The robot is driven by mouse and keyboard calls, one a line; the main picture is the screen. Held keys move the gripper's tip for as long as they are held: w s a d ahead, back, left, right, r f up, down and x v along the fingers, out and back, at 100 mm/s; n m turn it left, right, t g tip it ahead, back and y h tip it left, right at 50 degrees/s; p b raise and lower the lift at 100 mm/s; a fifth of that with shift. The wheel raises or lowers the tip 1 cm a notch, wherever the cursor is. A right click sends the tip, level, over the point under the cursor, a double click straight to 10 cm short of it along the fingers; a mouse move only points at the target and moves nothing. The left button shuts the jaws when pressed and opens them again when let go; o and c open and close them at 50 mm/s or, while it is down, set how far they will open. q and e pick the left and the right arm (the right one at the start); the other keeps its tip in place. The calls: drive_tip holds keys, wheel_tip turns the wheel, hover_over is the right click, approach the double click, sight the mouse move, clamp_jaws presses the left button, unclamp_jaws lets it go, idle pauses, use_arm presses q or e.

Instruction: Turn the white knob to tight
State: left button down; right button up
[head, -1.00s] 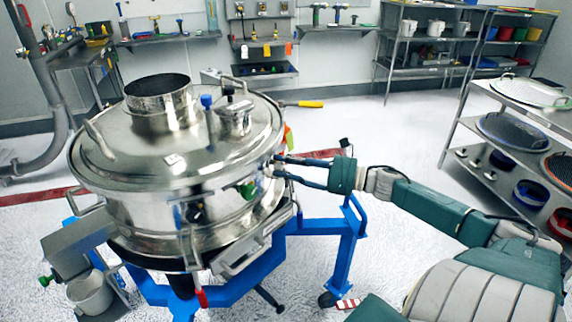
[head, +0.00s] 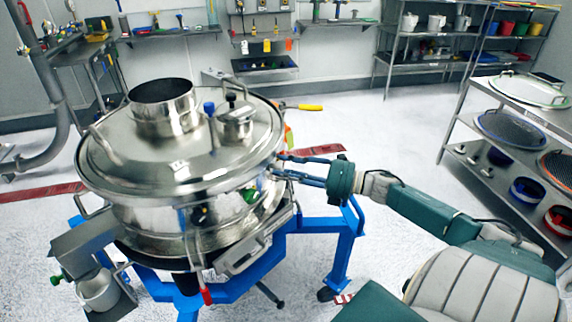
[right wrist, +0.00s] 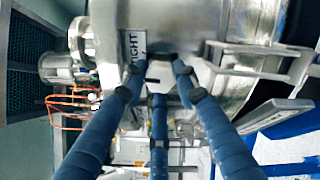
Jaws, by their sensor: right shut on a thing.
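The steel powder sifter (head: 175,160) stands on a blue wheeled frame in the head view. My right gripper (head: 280,166) reaches in from the right, with its fingertips at the sifter's right side. In the right wrist view, my right gripper (right wrist: 158,78) has its blue fingers closed in around a small part on the sifter wall. A label ending in "IGHT" (right wrist: 134,46) shows beside the fingertips. My left gripper is not in view.
The blue frame (head: 343,248) stands below my right arm. A steel latch handle (head: 243,258) sticks out low on the sifter. A rack with sieves (head: 515,130) stands at the right.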

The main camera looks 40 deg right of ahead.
drive_tip(key=m+p, duration=0.2)
drive_tip(key=m, duration=0.3)
drive_tip(key=shift+d+r, duration=0.1)
drive_tip(key=shift+r, duration=0.05)
drive_tip(key=shift+m+p, duration=0.35)
drive_tip(key=shift+m, duration=1.05)
drive_tip(key=o, duration=1.1)
drive_tip(key=shift+f, duration=0.2)
drive_tip(key=shift+o, duration=0.2)
drive_tip(key=shift+s+d, duration=0.15)
drive_tip(key=shift+s, duration=0.05)
drive_tip(key=v, duration=1.1)
drive_tip(key=shift+s+d, duration=0.15)
drive_tip(key=shift+s, duration=0.1)
